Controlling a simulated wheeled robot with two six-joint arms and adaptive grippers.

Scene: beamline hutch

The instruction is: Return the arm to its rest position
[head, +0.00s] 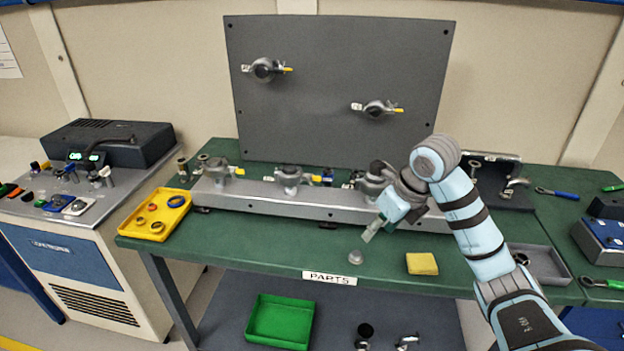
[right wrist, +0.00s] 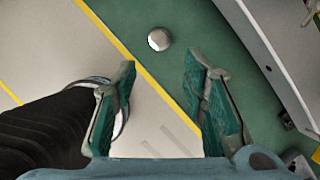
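My right arm (head: 470,215) comes in from the lower right and reaches over the green bench. My right gripper (head: 370,232) hangs low in front of the grey rail, pointing down and left. In the right wrist view its two fingers (right wrist: 160,78) are apart with nothing between them. A small round silvery part (head: 355,257) lies on the bench near the front edge, just beyond the fingertips; it also shows in the right wrist view (right wrist: 159,39). My left gripper is not in view.
The grey rail (head: 270,204) with several clamp fittings runs behind the gripper. A yellow tray (head: 137,225) is at left, a yellow sponge (head: 422,264) and grey tray (head: 545,263) at right. A dark upright panel (head: 330,90) stands behind. A green bin (head: 280,320) sits below.

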